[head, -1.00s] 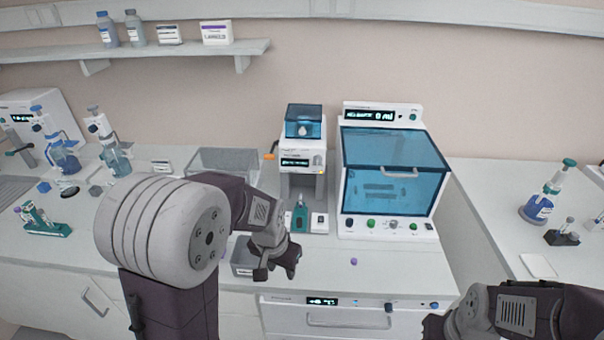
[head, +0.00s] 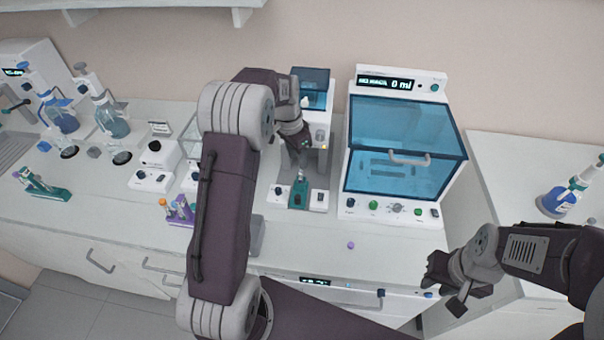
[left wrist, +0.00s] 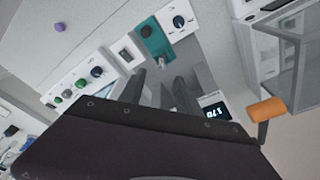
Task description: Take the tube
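A small clear tube (left wrist: 160,62) stands in a green holder (head: 299,196) at the foot of the small dispenser in the middle of the counter. The holder also shows in the left wrist view (left wrist: 153,42). My left gripper (head: 302,160) is just above the holder, pointing down in front of the dispenser. In the left wrist view its two dark fingers (left wrist: 164,88) are apart, with the tube's end close ahead of the gap. I see no contact. My right gripper (head: 446,284) is at the lower right, fingers spread and empty, away from the tube.
The dispenser (head: 312,92) stands behind the holder, with the blue-windowed machine (head: 402,150) to its right. Control boxes flank the holder. A purple cap (head: 350,245) lies on clear counter. A rack (head: 180,212) and bottles stand at left.

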